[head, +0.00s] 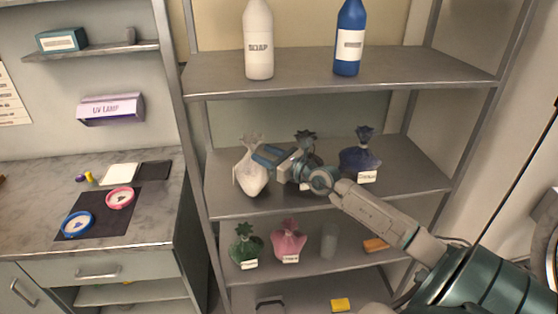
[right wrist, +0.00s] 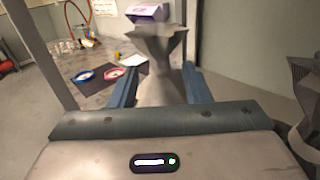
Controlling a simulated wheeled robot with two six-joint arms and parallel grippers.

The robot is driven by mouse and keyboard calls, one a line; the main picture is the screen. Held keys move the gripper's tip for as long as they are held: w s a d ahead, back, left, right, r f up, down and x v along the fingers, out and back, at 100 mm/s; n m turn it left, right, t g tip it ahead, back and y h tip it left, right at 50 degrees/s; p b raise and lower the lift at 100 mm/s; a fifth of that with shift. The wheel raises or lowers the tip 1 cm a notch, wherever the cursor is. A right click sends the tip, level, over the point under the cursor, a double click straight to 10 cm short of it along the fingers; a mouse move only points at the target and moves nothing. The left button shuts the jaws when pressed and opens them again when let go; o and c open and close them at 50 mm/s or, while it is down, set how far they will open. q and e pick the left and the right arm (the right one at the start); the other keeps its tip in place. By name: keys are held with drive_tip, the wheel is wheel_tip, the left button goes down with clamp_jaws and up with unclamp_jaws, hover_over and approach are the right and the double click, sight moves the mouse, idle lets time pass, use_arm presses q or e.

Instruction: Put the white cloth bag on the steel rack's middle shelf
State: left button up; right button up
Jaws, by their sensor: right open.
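The white cloth bag (head: 250,174) is at the left end of the steel rack's middle shelf (head: 300,202), its gathered top up. Its base appears to rest on the shelf. My right gripper (head: 265,156) reaches in from the right at the height of the bag's neck. In the right wrist view the bag (right wrist: 158,65) stands between the two blue fingers (right wrist: 158,88), which are apart with gaps showing beside the neck. My left gripper is not in view.
A dark bag (head: 305,140), partly hidden behind my gripper, and a blue bag (head: 360,160) share the middle shelf. Green (head: 246,245) and pink (head: 289,241) bags stand on the shelf below. Bottles (head: 259,45) stand above. A marble counter (head: 150,180) is at left.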

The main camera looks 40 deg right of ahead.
drive_tip(key=shift+p+v, duration=0.75)
drive_tip(key=shift+v, duration=1.7)
drive_tip(key=shift+a, duration=0.1)
